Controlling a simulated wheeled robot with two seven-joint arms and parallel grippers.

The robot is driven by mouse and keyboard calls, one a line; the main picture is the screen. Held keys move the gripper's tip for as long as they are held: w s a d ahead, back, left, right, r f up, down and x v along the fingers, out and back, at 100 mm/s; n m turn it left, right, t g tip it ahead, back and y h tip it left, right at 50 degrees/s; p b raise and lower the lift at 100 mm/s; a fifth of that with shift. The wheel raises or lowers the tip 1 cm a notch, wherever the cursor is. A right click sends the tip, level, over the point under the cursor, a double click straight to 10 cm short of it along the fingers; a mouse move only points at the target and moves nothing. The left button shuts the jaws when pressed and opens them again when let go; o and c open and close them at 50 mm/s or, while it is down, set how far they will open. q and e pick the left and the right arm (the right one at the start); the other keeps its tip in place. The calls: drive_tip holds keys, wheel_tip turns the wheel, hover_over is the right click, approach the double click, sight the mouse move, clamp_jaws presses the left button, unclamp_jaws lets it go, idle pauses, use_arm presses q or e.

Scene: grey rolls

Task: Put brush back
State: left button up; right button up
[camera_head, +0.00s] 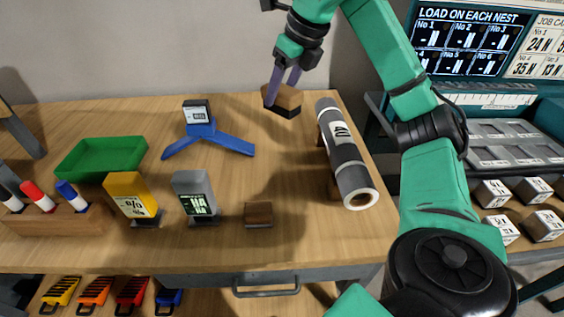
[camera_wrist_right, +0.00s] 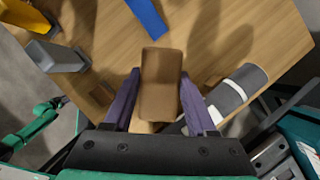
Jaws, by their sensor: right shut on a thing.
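The brush, a brown wooden block (camera_head: 283,98) with a dark underside, is held above the back right of the table in the head view. My right gripper (camera_head: 276,92) has its purple fingers shut on it. In the right wrist view the brush (camera_wrist_right: 160,85) sits between the two fingers (camera_wrist_right: 158,95). A small brown block (camera_head: 258,213) lies near the table's front edge, left of the grey roll; whether it is a rest for the brush I cannot tell. My left gripper does not show.
A grey roll (camera_head: 345,155) with a white label lies on wooden supports at right. A blue stand (camera_head: 208,138) with a small display, a green tray (camera_head: 100,158), a yellow holder (camera_head: 130,197), a grey holder (camera_head: 194,195) and a marker rack (camera_head: 50,222) stand left.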

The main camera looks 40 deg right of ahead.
use_arm(q)
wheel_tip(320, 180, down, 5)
drive_tip(key=b, duration=0.5)
use_arm(e)
wheel_tip(320, 180, down, 18)
drive_tip(key=shift+s+r+b, duration=0.1)
drive_tip(key=shift+b, duration=0.65)
drive_tip(key=shift+f, duration=0.4)
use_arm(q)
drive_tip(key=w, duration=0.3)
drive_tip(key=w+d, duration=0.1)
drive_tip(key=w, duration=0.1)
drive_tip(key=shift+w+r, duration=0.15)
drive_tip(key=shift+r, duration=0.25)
use_arm(e)
drive_tip(key=o, duration=1.2)
